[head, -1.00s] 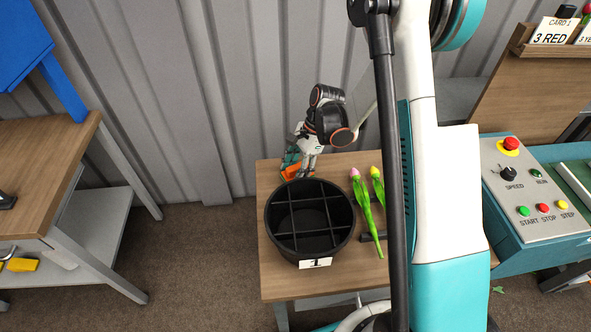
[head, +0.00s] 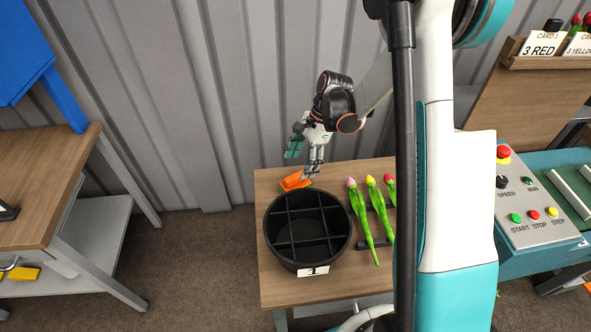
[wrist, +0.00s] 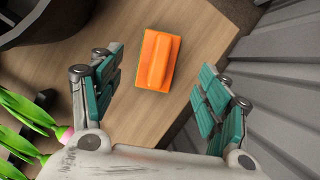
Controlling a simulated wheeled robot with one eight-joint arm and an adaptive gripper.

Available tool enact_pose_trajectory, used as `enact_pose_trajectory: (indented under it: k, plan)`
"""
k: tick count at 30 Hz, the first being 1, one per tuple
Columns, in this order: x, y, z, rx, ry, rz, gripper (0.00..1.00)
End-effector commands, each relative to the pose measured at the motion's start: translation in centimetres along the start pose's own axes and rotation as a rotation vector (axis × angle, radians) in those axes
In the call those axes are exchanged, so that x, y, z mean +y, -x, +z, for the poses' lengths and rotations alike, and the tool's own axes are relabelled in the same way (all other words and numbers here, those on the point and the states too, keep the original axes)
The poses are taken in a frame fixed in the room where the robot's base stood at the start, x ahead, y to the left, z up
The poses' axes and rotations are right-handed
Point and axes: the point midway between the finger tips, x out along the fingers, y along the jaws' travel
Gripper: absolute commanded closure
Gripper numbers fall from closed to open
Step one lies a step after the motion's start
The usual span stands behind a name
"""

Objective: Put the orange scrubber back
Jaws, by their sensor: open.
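The orange scrubber (head: 295,181) lies on the small wooden table at its back left corner, behind the black bucket. In the wrist view the scrubber (wrist: 157,60) rests flat on the wood, its raised orange grip facing up, near the table edge. My gripper (head: 302,162) is above and just behind the scrubber in the head view. In the wrist view my gripper (wrist: 163,98) is open, its teal-padded fingers spread wide to either side with the scrubber beyond and between them. Nothing is between the fingers' pads, and they are apart from the scrubber.
The black divided bucket (head: 276,255) with a number 1 label stands in front of the scrubber. Several tulips (head: 361,215) lie to its right on the small table (head: 290,290). The corrugated wall (head: 235,100) is close behind. A control panel (head: 540,235) stands at right.

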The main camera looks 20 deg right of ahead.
Motion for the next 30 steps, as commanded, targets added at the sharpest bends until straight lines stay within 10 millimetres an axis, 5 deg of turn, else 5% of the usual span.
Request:
enact_pose_trajectory:
  k: [4, 14, 30]
  plan:
    - [0.0, 2.9, 0.1, 0.000, 0.000, 0.000, 0.31]
    - [0.3, 5.6, 0.6, 0.014, 0.029, -0.009, 0.31]
    - [5.4, 14.7, 8.1, 0.241, 0.469, -0.131, 0.31]
